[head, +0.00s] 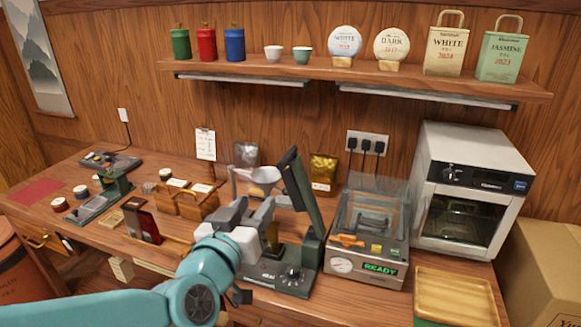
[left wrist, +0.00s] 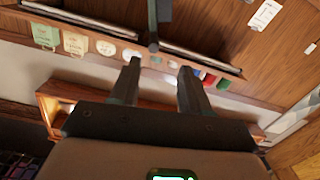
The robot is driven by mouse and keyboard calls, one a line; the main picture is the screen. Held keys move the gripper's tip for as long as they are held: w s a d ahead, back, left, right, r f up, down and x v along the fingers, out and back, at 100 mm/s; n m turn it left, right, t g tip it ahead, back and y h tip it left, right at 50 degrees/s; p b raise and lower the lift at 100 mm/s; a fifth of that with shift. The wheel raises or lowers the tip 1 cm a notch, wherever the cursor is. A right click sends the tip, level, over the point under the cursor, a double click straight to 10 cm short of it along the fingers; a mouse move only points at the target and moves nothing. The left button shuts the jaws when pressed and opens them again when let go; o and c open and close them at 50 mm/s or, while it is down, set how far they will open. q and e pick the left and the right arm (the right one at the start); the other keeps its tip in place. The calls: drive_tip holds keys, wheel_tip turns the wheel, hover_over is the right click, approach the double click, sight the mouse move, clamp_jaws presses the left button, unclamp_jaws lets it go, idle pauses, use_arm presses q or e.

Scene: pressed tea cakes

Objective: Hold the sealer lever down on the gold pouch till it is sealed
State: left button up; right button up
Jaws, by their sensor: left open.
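The sealer (head: 290,278) is a dark green machine with a dial, standing at the counter's front. Its lever (head: 304,195) is raised, leaning up and back to the left. A dark bar, likely this lever (left wrist: 153,25), shows beyond my fingertips in the left wrist view. A gold pouch (head: 272,236) shows in part at the sealer, mostly hidden behind my gripper. My left gripper (head: 250,208) is open and empty, just left of the lever and apart from it. Its two fingers (left wrist: 160,75) stand wide apart in the wrist view. My right gripper is not in view.
A vacuum machine (head: 370,225) with a READY display stands right of the sealer. Another gold pouch (head: 323,172) stands at the wall behind. A funnel (head: 266,177) is behind my gripper. A wooden tray (head: 455,311) lies front right. The shelf (head: 360,82) runs above.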

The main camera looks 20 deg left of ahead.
sight(285, 156)
use_arm(q)
drive_tip(key=w+p, duration=0.1)
drive_tip(key=w, duration=0.4)
drive_tip(key=w+r+p, duration=0.1)
drive_tip(key=w, duration=0.4)
drive_tip(key=w+d+p, duration=0.1)
drive_tip(key=w+p, duration=0.1)
drive_tip(key=w, duration=0.3)
drive_tip(key=shift+w+r, duration=0.2)
drive_tip(key=shift+r, duration=0.05)
drive_tip(key=shift+w+a, duration=0.1)
drive_tip(key=shift+w, duration=0.15)
drive_tip(key=shift+s, duration=0.1)
clamp_jaws()
